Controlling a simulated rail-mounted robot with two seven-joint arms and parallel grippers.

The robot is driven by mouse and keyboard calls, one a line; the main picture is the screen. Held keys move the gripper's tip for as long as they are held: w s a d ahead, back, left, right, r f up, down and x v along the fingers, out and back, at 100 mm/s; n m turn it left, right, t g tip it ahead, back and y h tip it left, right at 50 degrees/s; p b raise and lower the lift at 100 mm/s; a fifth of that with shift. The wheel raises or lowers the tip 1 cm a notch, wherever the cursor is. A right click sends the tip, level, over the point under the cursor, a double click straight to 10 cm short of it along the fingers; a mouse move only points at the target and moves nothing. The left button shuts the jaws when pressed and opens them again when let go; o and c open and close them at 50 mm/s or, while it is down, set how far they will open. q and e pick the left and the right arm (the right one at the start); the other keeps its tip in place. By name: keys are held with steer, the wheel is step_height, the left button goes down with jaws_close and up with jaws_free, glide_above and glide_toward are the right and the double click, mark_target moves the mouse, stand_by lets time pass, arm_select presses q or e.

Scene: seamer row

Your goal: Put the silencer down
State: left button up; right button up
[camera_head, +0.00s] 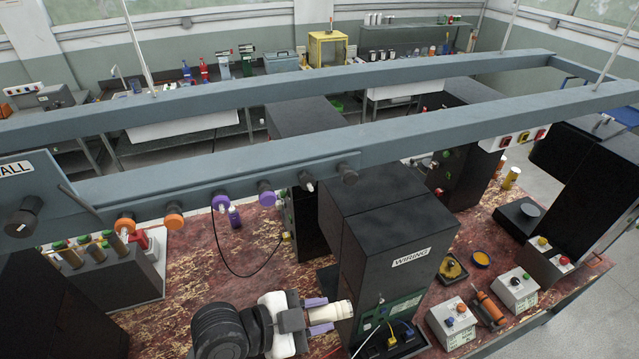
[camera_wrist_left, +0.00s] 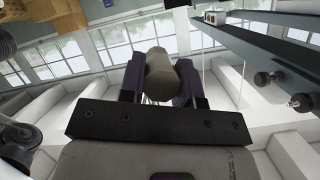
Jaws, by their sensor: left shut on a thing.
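The silencer (camera_head: 336,311) is a short cream cylinder in the head view. My left gripper (camera_head: 319,315) is shut on it, with purple fingers on either side. The silencer sticks out past the fingertips toward the front of the black WIRING cabinet (camera_head: 398,262); I cannot tell whether it touches the cabinet. In the left wrist view the silencer (camera_wrist_left: 160,74) shows as a grey-brown cylinder between the dark purple fingers of the left gripper (camera_wrist_left: 157,88). My right gripper is not in view.
A worn red bench top (camera_head: 195,285) lies left of the cabinet, with open room. An overhead rail (camera_head: 240,165) carries orange and purple knobs. A grey block with several cylinders (camera_head: 115,275) stands at left. Button boxes (camera_head: 452,322) and a yellow-topped dish (camera_head: 481,258) sit right.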

arm_select(q)
steer(key=w+a+r+n+t+y, duration=0.1)
steer(key=a+n+t+y, duration=0.3)
steer(key=a, duration=0.5)
steer(key=w+a+r+n+t+y, duration=0.1)
steer(key=a+n+t+y, duration=0.3)
steer(key=a+n+y, duration=0.4)
steer(key=shift+w+a+n+t+y, duration=0.35)
steer(key=shift+w+a+n, duration=0.45)
steer(key=shift+a, duration=0.5)
